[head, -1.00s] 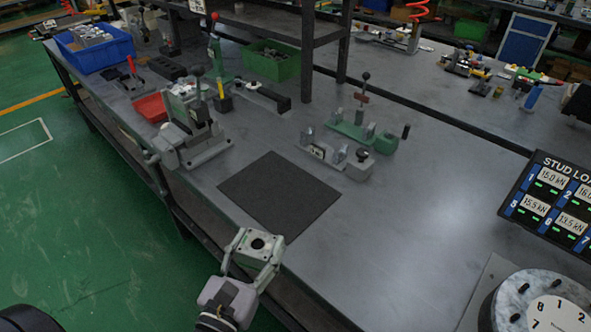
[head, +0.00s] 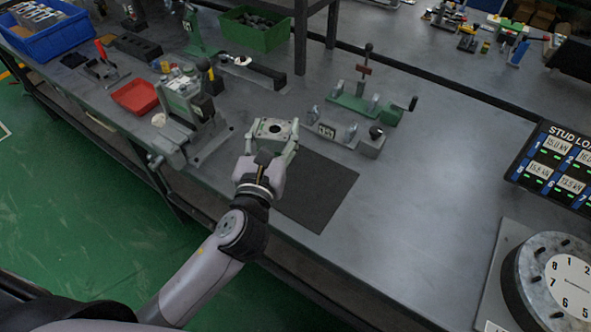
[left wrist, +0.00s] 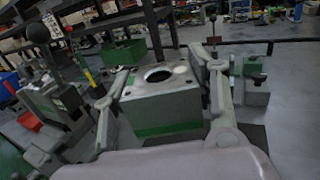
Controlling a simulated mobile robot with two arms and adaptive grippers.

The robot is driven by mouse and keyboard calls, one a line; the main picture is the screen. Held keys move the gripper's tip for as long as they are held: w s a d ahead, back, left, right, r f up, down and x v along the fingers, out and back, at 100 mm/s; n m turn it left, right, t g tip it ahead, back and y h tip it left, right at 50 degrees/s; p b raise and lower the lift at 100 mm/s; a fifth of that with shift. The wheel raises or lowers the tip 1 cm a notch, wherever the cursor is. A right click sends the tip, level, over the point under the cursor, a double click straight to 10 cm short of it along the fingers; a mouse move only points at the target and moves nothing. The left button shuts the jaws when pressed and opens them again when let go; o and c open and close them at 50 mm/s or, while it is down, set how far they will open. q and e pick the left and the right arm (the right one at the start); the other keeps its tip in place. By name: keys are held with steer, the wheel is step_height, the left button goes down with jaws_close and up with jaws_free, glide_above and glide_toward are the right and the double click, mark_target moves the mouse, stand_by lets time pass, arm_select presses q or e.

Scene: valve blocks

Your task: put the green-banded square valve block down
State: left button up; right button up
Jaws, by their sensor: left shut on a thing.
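The green-banded square valve block (head: 273,129) is a pale grey block with a round dark hole in its top. In the left wrist view the block (left wrist: 163,98) shows a green band low on its near face. My left gripper (head: 272,133) is shut on it, one finger on each side. The block is over the far left part of a dark mat (head: 320,193) on the grey bench. I cannot tell whether its underside touches anything. My right gripper is not in view.
A vise-like fixture (head: 187,112) stands close left of the held block. A clamp fixture (head: 345,131) stands to its right, behind the mat. A red tray (head: 135,96) lies farther left. A stud load display (head: 556,165) and round dial (head: 560,280) are at right.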

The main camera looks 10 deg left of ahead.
arm_select(q)
steer(key=shift+w+d+r, duration=0.35)
steer(key=shift+w+r, duration=0.05)
steer(key=shift+r, duration=0.2)
steer(key=shift+w+d+f, duration=0.1)
steer(key=shift+f, duration=0.15)
steer(key=b, duration=0.6)
glide_above(296, 178)
steer(key=s+a, duration=0.2)
steer(key=s, duration=0.4)
step_height(296, 178, down, 14)
steer(key=shift+w+f, duration=0.2)
steer(key=shift+f, duration=0.35)
steer(key=shift+f+b, duration=1.25)
steer(key=shift+f, duration=0.85)
